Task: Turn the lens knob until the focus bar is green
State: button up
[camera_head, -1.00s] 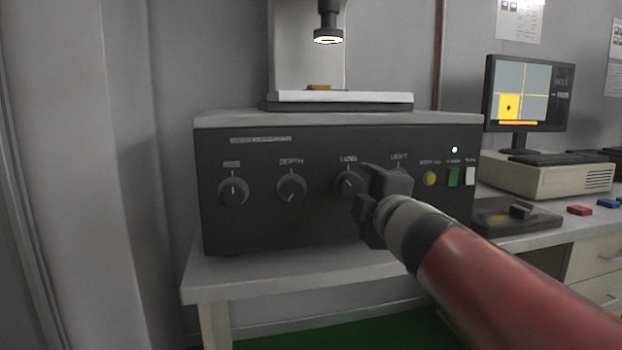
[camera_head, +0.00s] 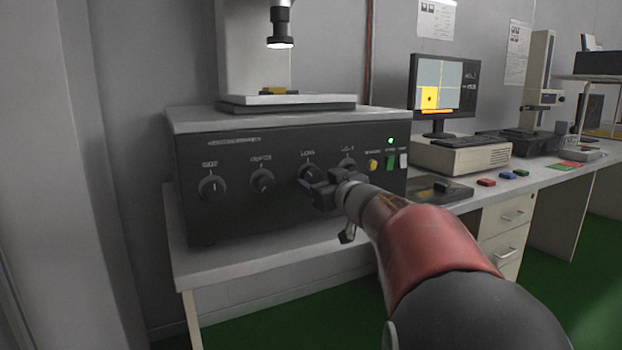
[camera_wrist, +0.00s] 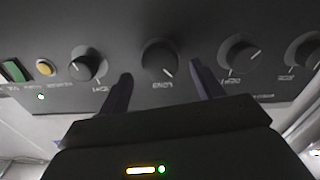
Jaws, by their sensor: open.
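The lens knob (camera_head: 309,174) is a round black knob with a white pointer line, third from the left on the dark front panel of the microscope unit. My gripper (camera_head: 320,189) is in front of the panel just below and right of it, partly covering it. In the wrist view the lens knob (camera_wrist: 160,61) sits between the two fingertips of my gripper (camera_wrist: 161,76). The fingers are open, one on each side, with a gap to the knob. The monitor (camera_head: 443,88) shows a yellow picture pane and an orange focus bar (camera_head: 434,111) along the bottom of its screen.
The depth knob (camera_head: 262,180) and another knob (camera_head: 212,187) are left of it, the light knob (camera_head: 347,164) right. Yellow (camera_head: 373,165), green (camera_head: 390,163) and white (camera_head: 403,160) buttons follow. Small coloured blocks (camera_head: 507,175) lie on the bench to the right.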

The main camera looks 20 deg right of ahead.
aim_at(313, 177)
jog(key=shift+w+a, duration=0.1)
jog(key=shift+w, duration=1.4)
jog(key=c, duration=1)
jog(key=shift+n, duration=2.8)
jog(key=o, duration=1)
jog(key=shift+a, duration=0.1)
